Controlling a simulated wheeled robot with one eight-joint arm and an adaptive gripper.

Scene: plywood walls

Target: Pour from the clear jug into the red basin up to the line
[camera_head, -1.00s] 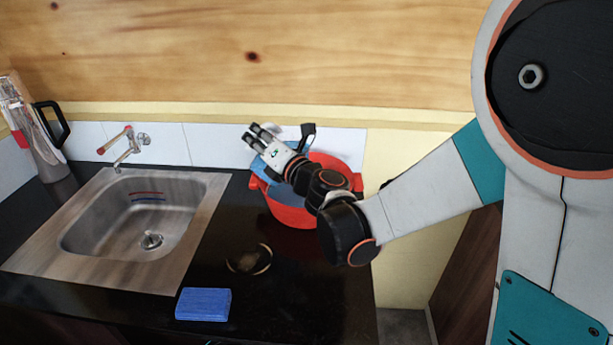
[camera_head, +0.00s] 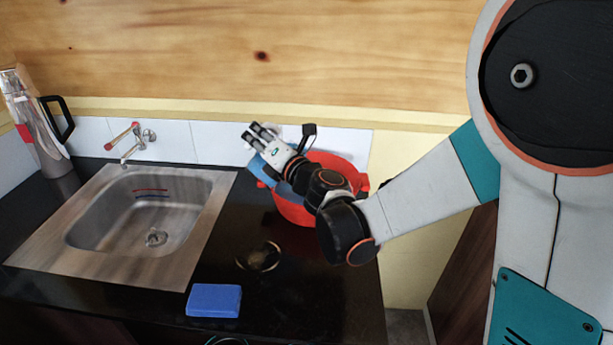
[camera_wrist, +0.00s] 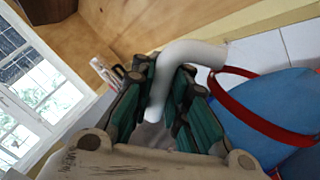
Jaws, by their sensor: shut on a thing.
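My gripper (camera_head: 262,133) is above the red basin (camera_head: 297,213), over its far left side. In the wrist view its fingers (camera_wrist: 160,105) are closed around a pale, bent handle (camera_wrist: 195,52). In the head view a bluish part (camera_head: 262,167) shows beside the gripper.
A steel sink (camera_head: 125,225) with a tap (camera_head: 128,143) is to the left.

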